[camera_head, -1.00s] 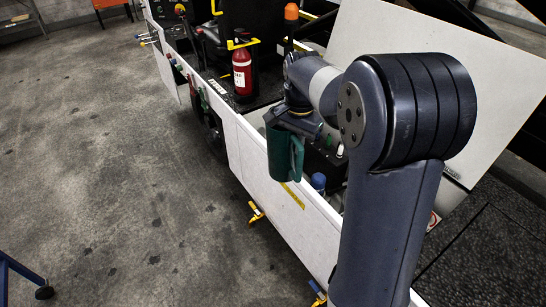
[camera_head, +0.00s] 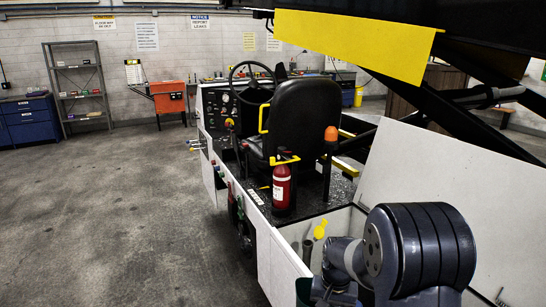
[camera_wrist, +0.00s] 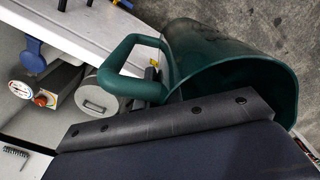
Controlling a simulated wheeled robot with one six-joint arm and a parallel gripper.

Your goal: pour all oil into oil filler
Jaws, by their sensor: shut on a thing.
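A dark green jug (camera_wrist: 215,60) fills the upper right of the wrist view, with its handle at the left and its mouth towards the camera. My gripper (camera_wrist: 165,122) is shut on the jug. The inside of the jug is dark, and I cannot tell how much oil is in it. In the head view only a sliver of the jug (camera_head: 303,291) shows at the bottom edge. The open compartment holds a yellow-topped part (camera_head: 319,230) and a dark upright tube (camera_head: 307,250). I cannot tell which part is the oil filler.
In the head view, a red extinguisher (camera_head: 282,188) and black seat (camera_head: 302,120) stand beyond the compartment. The floor at left is clear.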

